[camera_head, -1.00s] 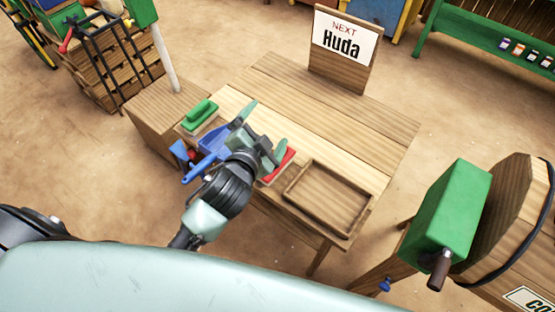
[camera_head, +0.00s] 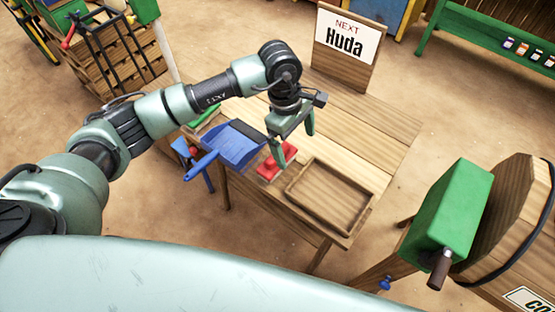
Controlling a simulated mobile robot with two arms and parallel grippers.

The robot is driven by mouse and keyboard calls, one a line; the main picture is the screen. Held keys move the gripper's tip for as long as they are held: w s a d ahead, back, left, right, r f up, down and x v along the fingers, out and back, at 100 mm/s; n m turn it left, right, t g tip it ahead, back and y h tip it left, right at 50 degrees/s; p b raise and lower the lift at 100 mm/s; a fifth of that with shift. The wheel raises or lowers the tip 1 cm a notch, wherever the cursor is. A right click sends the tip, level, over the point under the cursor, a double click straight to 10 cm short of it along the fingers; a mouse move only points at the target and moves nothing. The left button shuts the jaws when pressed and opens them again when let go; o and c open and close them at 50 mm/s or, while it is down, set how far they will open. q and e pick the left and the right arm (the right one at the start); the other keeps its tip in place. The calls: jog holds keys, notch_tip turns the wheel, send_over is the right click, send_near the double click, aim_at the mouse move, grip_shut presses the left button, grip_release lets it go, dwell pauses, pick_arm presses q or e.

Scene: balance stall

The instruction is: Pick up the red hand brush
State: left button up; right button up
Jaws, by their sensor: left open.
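The red hand brush (camera_head: 267,172) lies on the wooden table (camera_head: 355,125), just left of the wooden tray. My left gripper (camera_head: 295,143) is open and points down above the table. One fingertip shows in front of part of the brush, and the other is to its upper right. Whether a finger touches the brush I cannot tell. The gripper holds nothing that I can see. My right gripper is not in view.
A blue dustpan (camera_head: 233,148) lies left of the brush, its handle over the table edge. A green item (camera_head: 207,117) is partly hidden behind my arm. An empty wooden tray (camera_head: 318,217) lies to the right. A "NEXT Huda" sign (camera_head: 345,45) stands at the back.

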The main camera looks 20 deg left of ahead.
pick_arm(q)
jog(key=a, duration=0.1)
jog(key=w+a+y, duration=0.1)
jog(key=a, duration=0.1)
jog(key=a+y, duration=0.1)
jog(key=a, duration=0.1)
jog(key=shift+w+r, duration=0.15)
jog(key=shift+r, duration=0.1)
jog(key=shift+a+f, duration=0.1)
jog(key=shift+f, duration=0.25)
notch_tip(320, 180, down, 6)
jog(key=shift+f+p, duration=0.2)
jog(key=shift+p, duration=1.05)
jog(key=shift+f, duration=0.25)
jog(key=c, duration=1.9)
jog(key=shift+r, duration=0.15)
notch_tip(320, 180, up, 20)
jog(key=b, duration=0.3)
jog(key=shift+b, duration=0.3)
